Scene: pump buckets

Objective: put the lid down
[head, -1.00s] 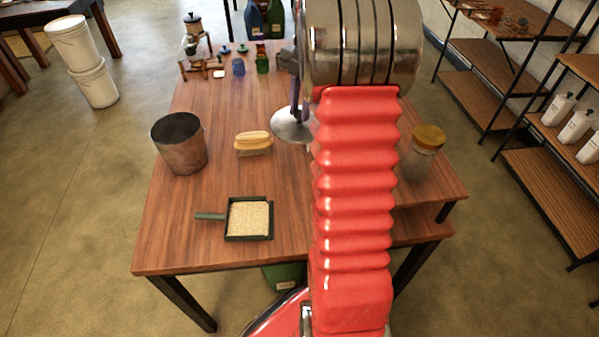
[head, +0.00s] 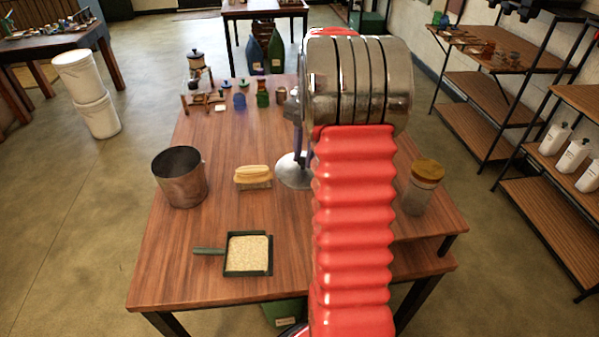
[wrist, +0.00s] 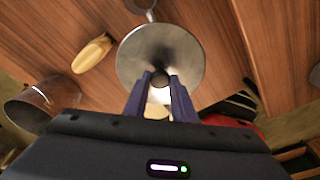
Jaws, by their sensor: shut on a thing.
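The lid (head: 292,173) is a shiny metal disc, seen left of my red arm over the middle of the wooden table (head: 205,285). In the wrist view, the lid (wrist: 187,50) faces me, with a small dark knob at its centre. My gripper (wrist: 160,80) is shut on this knob with its two purple fingers. In the head view, my gripper (head: 298,148) is partly hidden by my arm. I cannot tell whether the lid touches the table or hangs just above it. An open metal pot (head: 181,182) stands at the left of the table.
A yellow-topped brush (head: 253,175) lies left of the lid. A black pan of grain (head: 247,272) is in front. A jar with a yellowish cap (head: 427,171) stands right of my arm. Small bottles (head: 262,94) stand at the back. Bare tabletop lies between pot and brush.

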